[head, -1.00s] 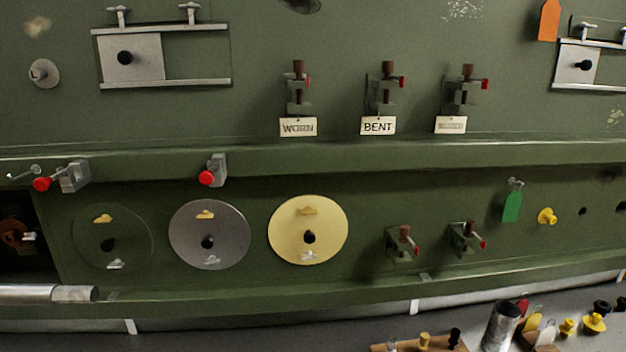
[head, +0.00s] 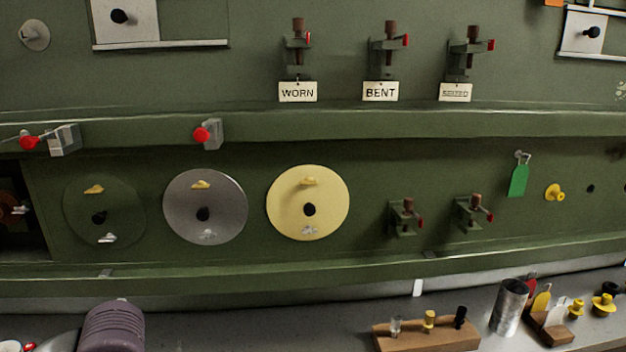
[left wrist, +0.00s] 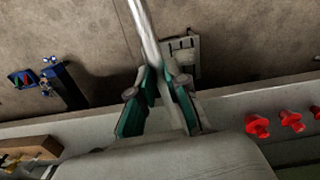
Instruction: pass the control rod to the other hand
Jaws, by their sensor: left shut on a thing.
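The control rod (left wrist: 146,32) is a slim silver rod in the left wrist view, running up from my fingers and out of the top edge. My left gripper (left wrist: 161,88), with teal finger pads, is shut on the rod near its visible lower part. The rod's far end is outside the picture. In the head view I cannot make out the rod or the left gripper's fingers. My right gripper is in neither view.
The green fuselage wall carries a grey disc (head: 205,207), a cream disc (head: 308,203) and several clamps. On the bench below are a wooden block (head: 427,337) with small pins and a metal cup (head: 510,306). Red knobs (left wrist: 257,126) show in the left wrist view.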

